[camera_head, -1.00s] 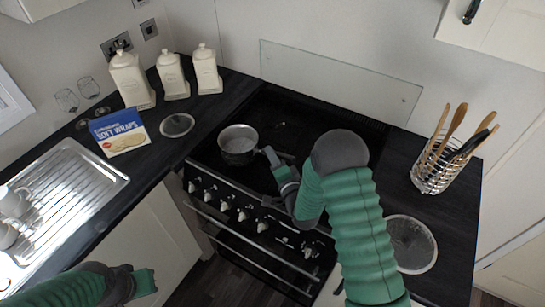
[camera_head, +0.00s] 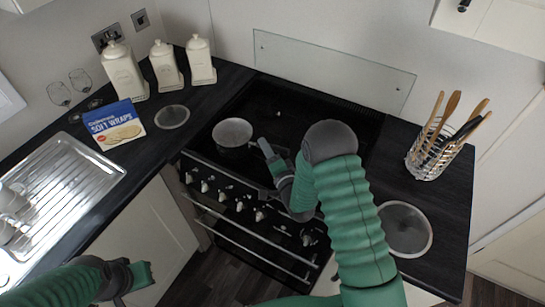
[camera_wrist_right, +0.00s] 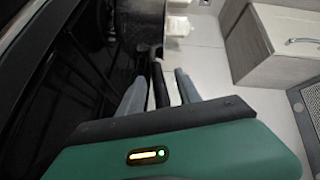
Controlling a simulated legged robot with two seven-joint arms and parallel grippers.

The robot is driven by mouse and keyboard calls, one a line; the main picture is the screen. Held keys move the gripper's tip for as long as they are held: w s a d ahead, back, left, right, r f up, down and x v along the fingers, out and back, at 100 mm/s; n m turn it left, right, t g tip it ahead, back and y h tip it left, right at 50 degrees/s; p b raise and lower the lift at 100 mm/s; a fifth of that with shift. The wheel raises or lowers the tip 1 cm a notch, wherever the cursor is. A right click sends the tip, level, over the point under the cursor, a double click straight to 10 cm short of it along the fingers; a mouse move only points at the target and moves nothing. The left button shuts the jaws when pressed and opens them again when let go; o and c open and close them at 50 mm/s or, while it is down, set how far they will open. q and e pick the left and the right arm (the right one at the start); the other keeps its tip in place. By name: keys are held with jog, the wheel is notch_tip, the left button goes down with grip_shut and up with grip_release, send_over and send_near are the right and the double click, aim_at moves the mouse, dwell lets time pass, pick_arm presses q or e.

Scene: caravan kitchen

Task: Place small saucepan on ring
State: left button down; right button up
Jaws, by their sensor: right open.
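The small saucepan (camera_head: 232,133), grey with a pale inside, is upright at the front left of the black hob (camera_head: 275,107). Whether it sits squarely on a ring cannot be told; the dark rings hardly show. My right gripper (camera_head: 268,153) is just right of the pan, at its handle. In the right wrist view, the open fingers (camera_wrist_right: 160,92) stand on either side of the black handle (camera_wrist_right: 158,82), with the dark pan body (camera_wrist_right: 141,20) beyond. My left gripper (camera_head: 140,275) is low at the left, away from the hob; its jaws are unclear.
Three cream canisters (camera_head: 122,72), a soft wraps box (camera_head: 113,126) and a round disc (camera_head: 172,117) are left of the hob. A utensil rack (camera_head: 432,158) and another disc (camera_head: 405,229) are to the right. A glass splashback (camera_head: 333,72) stands behind. The sink drainer (camera_head: 75,178) is far left.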

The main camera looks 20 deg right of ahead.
jog(key=s+n+g, duration=0.2)
jog(key=s, duration=0.2)
jog(key=s+f+n+g+b, duration=0.1)
jog(key=s+n+g, duration=0.2)
jog(key=s, duration=0.1)
jog(key=s+a+n+g, duration=0.1)
jog(key=s+n+g, duration=0.1)
jog(key=s, duration=0.3)
jog(key=shift+a+f+n+b, duration=0.1)
jog(key=shift+f+n+b, duration=0.3)
jog(key=shift+n, duration=0.1)
jog(key=s+a+r+n+g, duration=0.2)
jog(key=s+n+g, duration=0.4)
jog(key=s, duration=0.9)
jog(key=shift+a+r+n+g, duration=0.15)
jog(key=shift+r+n+g, duration=0.15)
jog(key=shift+g, duration=0.6)
